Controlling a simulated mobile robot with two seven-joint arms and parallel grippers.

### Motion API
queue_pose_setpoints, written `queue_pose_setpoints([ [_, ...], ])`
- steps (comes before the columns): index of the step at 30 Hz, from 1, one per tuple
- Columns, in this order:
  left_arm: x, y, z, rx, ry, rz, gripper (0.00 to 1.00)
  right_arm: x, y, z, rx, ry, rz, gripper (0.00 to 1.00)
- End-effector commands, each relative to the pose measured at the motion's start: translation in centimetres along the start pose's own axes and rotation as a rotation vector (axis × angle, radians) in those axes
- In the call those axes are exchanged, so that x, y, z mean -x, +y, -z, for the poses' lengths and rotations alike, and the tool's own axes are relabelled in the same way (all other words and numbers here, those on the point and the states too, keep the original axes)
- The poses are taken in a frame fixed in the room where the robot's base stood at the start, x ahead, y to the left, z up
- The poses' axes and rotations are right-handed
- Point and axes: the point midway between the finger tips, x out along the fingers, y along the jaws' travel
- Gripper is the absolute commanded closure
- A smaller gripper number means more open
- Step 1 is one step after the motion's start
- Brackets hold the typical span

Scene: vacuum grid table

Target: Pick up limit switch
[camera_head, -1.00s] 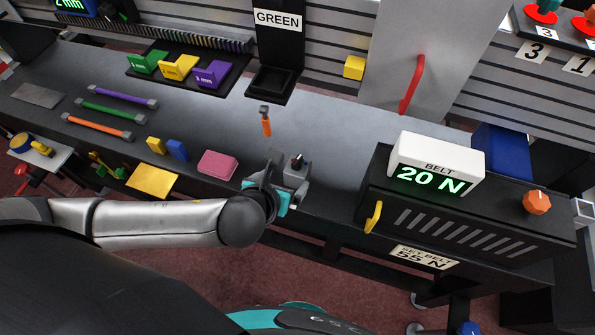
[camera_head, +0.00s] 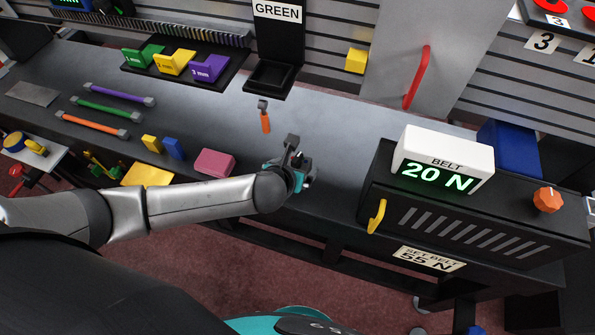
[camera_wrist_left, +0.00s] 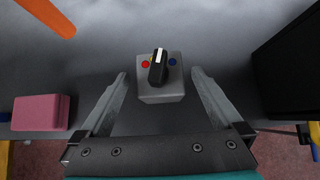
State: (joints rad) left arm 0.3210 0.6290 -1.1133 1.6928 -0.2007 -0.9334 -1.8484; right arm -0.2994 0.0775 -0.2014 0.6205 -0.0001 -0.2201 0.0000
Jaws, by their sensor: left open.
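A small grey box with a black lever on top and a red and a blue dot beside it, which I take to be the limit switch (camera_wrist_left: 174,90), sits on the grey bench top in the left wrist view. My left gripper (camera_wrist_left: 158,75) is open, with one finger on each side of the box and a visible gap to both. In the head view my left gripper (camera_head: 293,155) is at the bench's front part and hides most of the box. Whether the fingers are at the box's height is hard to tell. My right gripper is not in view.
A pink block (camera_head: 214,162) lies left of the gripper. An orange-handled tool (camera_head: 265,121) lies behind it. The black belt unit (camera_head: 450,225) reading 20 N stands to the right. The bench between the tool and the belt unit is clear.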

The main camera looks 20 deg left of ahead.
Motion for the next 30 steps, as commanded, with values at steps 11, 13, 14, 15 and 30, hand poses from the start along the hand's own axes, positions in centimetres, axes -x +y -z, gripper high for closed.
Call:
queue_pose_setpoints([
  [11,-2.6,0.0,0.0,0.0,-0.001,0.001,0.0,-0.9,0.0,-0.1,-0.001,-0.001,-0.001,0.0],
  [13,-2.6,0.0,0.0,0.0,-0.001,0.001,0.0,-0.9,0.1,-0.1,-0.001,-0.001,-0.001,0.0],
  [14,-2.6,0.0,0.0,0.0,-0.001,0.001,0.0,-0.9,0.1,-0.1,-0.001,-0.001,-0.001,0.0],
  [15,-2.6,0.0,0.0,0.0,-0.001,0.001,0.0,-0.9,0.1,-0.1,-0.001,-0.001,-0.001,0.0],
  [30,-2.6,0.0,0.1,-0.001,0.0,0.0,0.55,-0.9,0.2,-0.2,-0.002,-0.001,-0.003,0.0],
])
